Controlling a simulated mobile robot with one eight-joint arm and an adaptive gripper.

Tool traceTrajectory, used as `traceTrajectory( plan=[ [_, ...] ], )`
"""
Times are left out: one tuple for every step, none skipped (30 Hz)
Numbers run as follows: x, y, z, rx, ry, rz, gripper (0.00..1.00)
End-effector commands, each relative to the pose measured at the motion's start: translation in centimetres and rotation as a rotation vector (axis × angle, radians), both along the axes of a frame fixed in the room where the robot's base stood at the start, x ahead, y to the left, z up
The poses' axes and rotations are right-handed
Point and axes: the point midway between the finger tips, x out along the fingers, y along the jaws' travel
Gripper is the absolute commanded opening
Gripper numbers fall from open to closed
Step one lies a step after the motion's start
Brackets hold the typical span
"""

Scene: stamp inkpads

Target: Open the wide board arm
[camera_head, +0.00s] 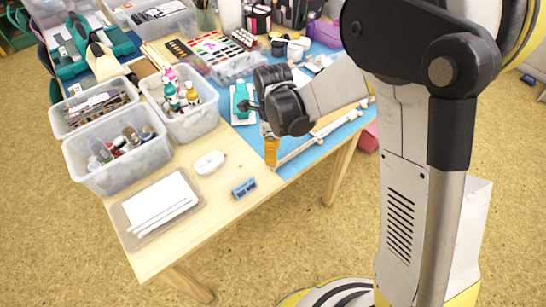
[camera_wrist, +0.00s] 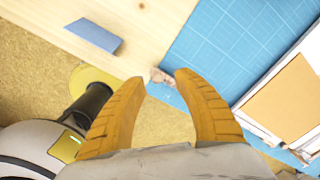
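A blue gridded board (camera_head: 262,138) lies at the table's front right edge, and it also shows in the wrist view (camera_wrist: 230,40). A long pale bar (camera_head: 318,138), which looks like the board's arm, lies along its front edge. In the wrist view a small pale brown end piece (camera_wrist: 163,76), apparently the bar's near end, shows between my fingertips; the right finger hides part of the bar. My gripper (camera_wrist: 161,78) is open, with two orange fingers apart. In the head view my gripper (camera_head: 271,155) is over the board's near corner. I cannot tell whether it touches anything.
A small blue block (camera_head: 244,187) and a white oval item (camera_head: 209,163) lie left of the board. Clear bins (camera_head: 120,165) and a tray (camera_head: 150,225) fill the left side. A framed brown sheet (camera_wrist: 285,100) lies on the board. Bare wood is free near the front edge.

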Motion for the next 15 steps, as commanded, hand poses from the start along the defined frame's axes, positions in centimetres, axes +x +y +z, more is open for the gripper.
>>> traceTrajectory(
  plan=[
    [-0.1, 0.0, 1.3, 0.0, 0.0, 0.0, 0.37],
    [-0.1, 0.0, 2.0, 0.0, 0.0, 0.0, 0.37],
    [-0.1, 0.0, 2.9, 0.0, 0.0, 0.0, 0.37],
    [-0.1, 0.0, 3.6, 0.0, 0.0, 0.0, 0.37],
    [-0.1, 0.0, 4.3, 0.0, 0.0, 0.0, 0.37],
    [-0.1, 0.0, 5.1, 0.0, 0.0, 0.0, 0.37],
    [0.0, 0.0, 5.7, 0.0, 0.0, 0.0, 0.37],
    [-0.1, 0.0, 6.2, 0.0, 0.0, 0.0, 0.37],
    [0.0, 0.0, 6.8, 0.0, 0.0, 0.0, 0.37],
    [0.0, 0.0, 7.2, 0.0, 0.0, 0.0, 0.37],
    [0.0, 0.0, 7.6, 0.0, 0.0, 0.0, 0.37],
    [0.0, 0.0, 7.9, 0.0, 0.0, 0.0, 0.37],
    [0.0, 0.0, 8.2, 0.0, 0.0, 0.0, 0.37],
    [0.0, 0.0, 8.3, 0.0, 0.0, 0.0, 0.37],
    [0.0, 0.0, 8.5, 0.0, 0.0, 0.0, 0.37]
  ],
)
